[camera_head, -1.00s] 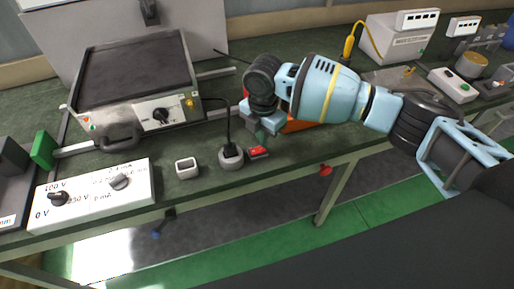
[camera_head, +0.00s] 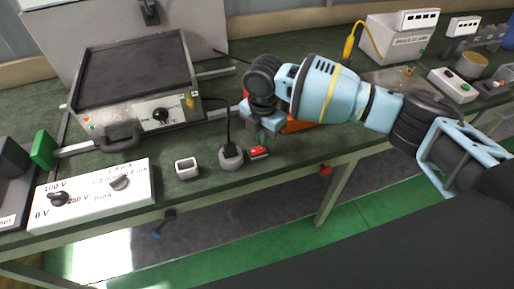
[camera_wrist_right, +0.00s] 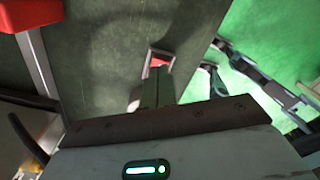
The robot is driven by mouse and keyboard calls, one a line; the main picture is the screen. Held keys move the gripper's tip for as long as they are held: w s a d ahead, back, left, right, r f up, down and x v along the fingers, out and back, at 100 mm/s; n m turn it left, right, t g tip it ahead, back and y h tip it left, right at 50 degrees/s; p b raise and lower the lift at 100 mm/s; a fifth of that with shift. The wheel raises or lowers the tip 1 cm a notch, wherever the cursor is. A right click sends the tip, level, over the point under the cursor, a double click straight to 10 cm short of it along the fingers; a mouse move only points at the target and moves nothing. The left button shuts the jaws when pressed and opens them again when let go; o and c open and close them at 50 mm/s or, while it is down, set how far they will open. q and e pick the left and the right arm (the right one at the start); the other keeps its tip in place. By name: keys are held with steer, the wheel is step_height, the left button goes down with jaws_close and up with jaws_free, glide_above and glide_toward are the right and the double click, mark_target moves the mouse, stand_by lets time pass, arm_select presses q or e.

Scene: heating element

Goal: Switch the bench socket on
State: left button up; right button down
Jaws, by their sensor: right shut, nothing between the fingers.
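The bench socket (camera_head: 231,158) is a grey round outlet near the front edge of the green bench, with a black plug and cable in it. A small red rocker switch (camera_head: 258,152) sits just to its right. The switch also shows in the right wrist view (camera_wrist_right: 158,60), just beyond the fingertips. My right gripper (camera_head: 263,136) is shut and empty, pointing down close behind the switch. In the right wrist view its closed fingers (camera_wrist_right: 157,86) partly cover the switch housing. I cannot tell whether they touch it or which way the rocker is tilted. My left gripper is not in view.
A hot plate (camera_head: 138,85) stands at the back left. A white control box (camera_head: 95,195) with knobs lies front left, and a small white square box (camera_head: 186,168) is left of the socket. An orange-red object (camera_head: 298,126) lies partly hidden behind my right gripper.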

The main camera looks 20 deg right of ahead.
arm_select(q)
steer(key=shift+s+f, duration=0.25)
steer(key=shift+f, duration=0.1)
arm_select(e)
steer(key=shift+f, duration=0.95)
steer(key=shift+r+p, duration=1.45)
steer(key=shift+r, duration=2.15)
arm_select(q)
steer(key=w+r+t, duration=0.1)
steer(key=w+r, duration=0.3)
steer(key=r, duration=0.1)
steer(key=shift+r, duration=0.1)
